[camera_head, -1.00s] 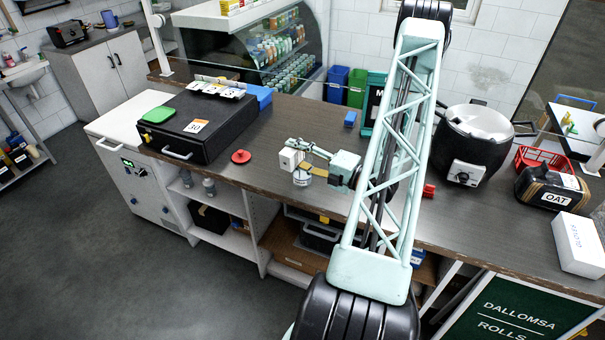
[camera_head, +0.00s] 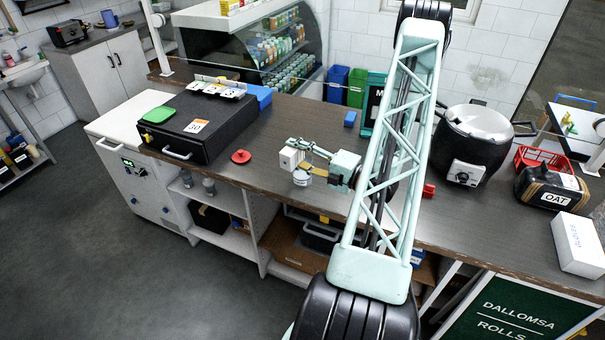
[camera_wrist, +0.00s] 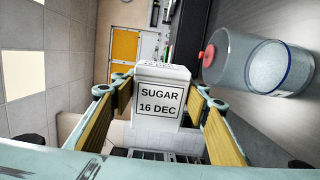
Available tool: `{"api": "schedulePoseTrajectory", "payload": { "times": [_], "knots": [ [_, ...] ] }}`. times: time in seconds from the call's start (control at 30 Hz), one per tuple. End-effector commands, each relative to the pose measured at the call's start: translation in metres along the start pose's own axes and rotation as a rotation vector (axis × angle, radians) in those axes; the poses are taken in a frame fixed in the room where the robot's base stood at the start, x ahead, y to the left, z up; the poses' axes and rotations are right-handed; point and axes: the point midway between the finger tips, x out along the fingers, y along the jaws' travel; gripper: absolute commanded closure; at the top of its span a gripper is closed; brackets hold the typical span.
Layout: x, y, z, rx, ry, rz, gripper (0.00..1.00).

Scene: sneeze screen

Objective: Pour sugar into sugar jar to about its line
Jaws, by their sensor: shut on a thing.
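My gripper (camera_wrist: 160,108) is shut on the white sugar box (camera_wrist: 158,100), labelled "SUGAR 16 DEC", with a finger on each side. The box also shows in the head view (camera_head: 289,159), raised above the counter and tipped well over. The clear sugar jar (camera_wrist: 250,68) stands on the counter, just beyond and below the box's top end; it appears sideways in the turned wrist view. It has a blue line around it and greyish, speckled contents whose level I cannot tell. In the head view the jar (camera_head: 302,179) is partly covered by the box and gripper. No falling stream is clear.
A red lid (camera_head: 241,157) lies on the counter left of the jar. A black cash drawer (camera_head: 200,125) stands farther left. A black cooker (camera_head: 472,142), a red basket (camera_head: 541,160) and an OAT container (camera_head: 552,187) stand to the right.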

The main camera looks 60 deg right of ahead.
Motion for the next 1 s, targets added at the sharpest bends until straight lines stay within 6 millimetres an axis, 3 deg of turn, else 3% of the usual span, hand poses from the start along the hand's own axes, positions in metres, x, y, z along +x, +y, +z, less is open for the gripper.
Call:
{"api": "schedulePoseTrajectory", "payload": {
  "times": [1.0],
  "knots": [
    [0.0000,0.0012,0.0008,0.026,0.000,0.000,0.72]
  ]
}}
